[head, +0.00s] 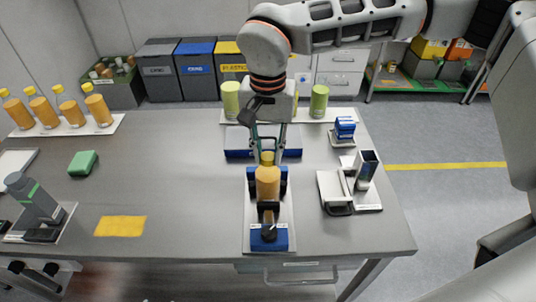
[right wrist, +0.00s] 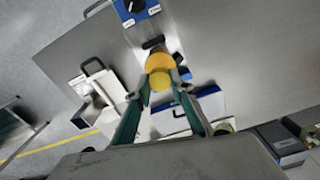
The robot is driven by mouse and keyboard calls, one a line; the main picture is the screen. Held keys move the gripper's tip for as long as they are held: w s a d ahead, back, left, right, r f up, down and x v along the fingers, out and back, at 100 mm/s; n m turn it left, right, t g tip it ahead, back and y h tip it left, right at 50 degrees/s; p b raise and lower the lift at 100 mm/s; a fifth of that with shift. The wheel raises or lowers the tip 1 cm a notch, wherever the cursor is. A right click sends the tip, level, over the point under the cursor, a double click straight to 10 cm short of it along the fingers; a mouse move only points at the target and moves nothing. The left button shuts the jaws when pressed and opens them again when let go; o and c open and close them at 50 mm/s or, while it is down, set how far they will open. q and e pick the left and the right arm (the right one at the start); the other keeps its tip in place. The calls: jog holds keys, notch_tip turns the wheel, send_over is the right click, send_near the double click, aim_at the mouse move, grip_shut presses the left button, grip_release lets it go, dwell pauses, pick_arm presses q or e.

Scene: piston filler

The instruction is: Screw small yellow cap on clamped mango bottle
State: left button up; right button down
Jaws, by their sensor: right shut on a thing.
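The mango bottle (head: 268,184) is orange and stands upright in the blue and black clamp (head: 269,233) on a white plate at the front middle of the table. The small yellow cap (head: 267,158) sits at the bottle's top. My right gripper (head: 267,152) points down over the bottle and is shut on the cap. In the right wrist view the cap (right wrist: 160,81) lies between the fingertips (right wrist: 160,88), with the orange bottle (right wrist: 159,62) below it. The seam between cap and neck is too small to judge. My left gripper is out of view.
Several yellow-capped orange bottles (head: 70,112) stand on a tray at the left. A green sponge (head: 83,163) and yellow cloth (head: 121,226) lie left of the clamp. A grey device (head: 36,200) stands front left. A white fixture (head: 338,192) stands right. Green-topped containers (head: 319,100) stand behind.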

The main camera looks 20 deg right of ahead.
jog(key=m+b, duration=0.1)
jog(key=m, duration=0.2)
jog(key=shift+f+b, duration=0.1)
jog(key=shift+b, duration=0.25)
jog(key=shift+m, duration=0.7)
jog(key=shift+m+b, duration=0.5)
jog(key=shift+m, duration=0.1)
jog(key=m+b, duration=0.1)
jog(key=m, duration=0.2)
jog(key=m+b, duration=0.1)
jog(key=m, duration=0.2)
jog(key=c, duration=1.7)
grip_release()
